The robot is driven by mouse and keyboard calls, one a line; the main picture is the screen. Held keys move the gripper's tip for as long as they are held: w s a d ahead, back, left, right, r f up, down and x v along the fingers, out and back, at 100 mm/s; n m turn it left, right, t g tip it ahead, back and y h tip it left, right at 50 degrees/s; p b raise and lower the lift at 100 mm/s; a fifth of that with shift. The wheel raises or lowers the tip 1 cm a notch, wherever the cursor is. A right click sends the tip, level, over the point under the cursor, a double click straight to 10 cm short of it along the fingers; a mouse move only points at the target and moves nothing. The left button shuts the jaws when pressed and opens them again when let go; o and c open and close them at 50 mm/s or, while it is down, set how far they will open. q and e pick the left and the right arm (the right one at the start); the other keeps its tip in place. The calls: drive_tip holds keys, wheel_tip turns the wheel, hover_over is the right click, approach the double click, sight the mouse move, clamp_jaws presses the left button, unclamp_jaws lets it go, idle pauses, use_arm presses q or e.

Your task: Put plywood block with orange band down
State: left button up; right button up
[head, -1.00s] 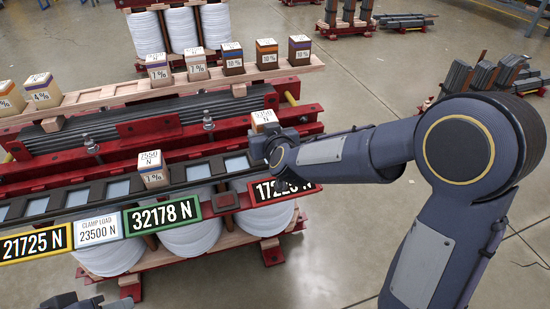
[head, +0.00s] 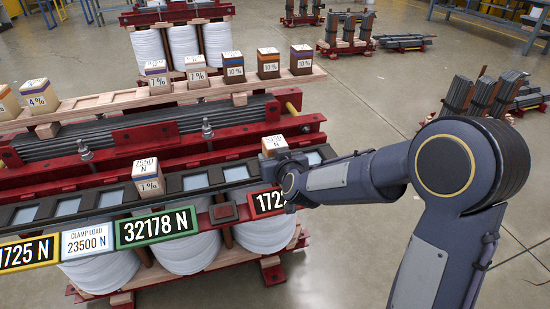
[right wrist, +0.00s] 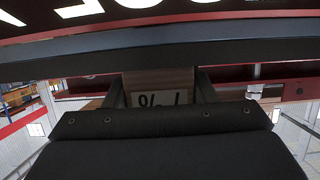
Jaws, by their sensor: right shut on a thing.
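My right gripper (head: 286,162) is shut on a pale plywood block (head: 273,143), whose top carries a number label. It holds the block at the right part of the dark slotted rail (head: 214,180). The gripper hides the block's lower part, so I cannot tell if it touches the rail. In the right wrist view, the block (right wrist: 158,82) shows between the two fingers with an upside-down "1 %" label. Its orange band is not clear here. Another pale block (head: 147,178), labelled 7550 N and 1 %, stands on the rail to the left. My left gripper is out of view.
Several banded blocks stand on the wooden shelf (head: 110,102) behind, including dark 10 % blocks (head: 268,63). Light-blue pads (head: 195,183) lie in the rail's slots. A green-framed 32178 N display (head: 157,227) hangs in front. Red beams (head: 215,132) run behind the rail.

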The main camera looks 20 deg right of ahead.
drive_tip(key=o, duration=1.1)
drive_tip(key=shift+r, duration=0.1)
drive_tip(key=shift+s+r+p, duration=0.2)
drive_tip(key=shift+s+p, duration=0.05)
drive_tip(key=shift+p, duration=0.1)
drive_tip(key=s+d+r+g+y+p, duration=0.1)
drive_tip(key=s+r+g+y+p, duration=0.15)
drive_tip(key=s, duration=0.75)
drive_tip(key=s+r+g+y+p, duration=0.1)
drive_tip(key=s+r, duration=0.2)
drive_tip(key=s, duration=0.7)
drive_tip(key=s+d+f+m+g, duration=0.2)
drive_tip(key=s+g, duration=0.3)
drive_tip(key=s, duration=1)
drive_tip(key=shift+s+d+f, duration=0.15)
drive_tip(key=shift+d+f, duration=0.15)
drive_tip(key=shift+f, duration=0.1)
drive_tip(key=shift+r, duration=0.1)
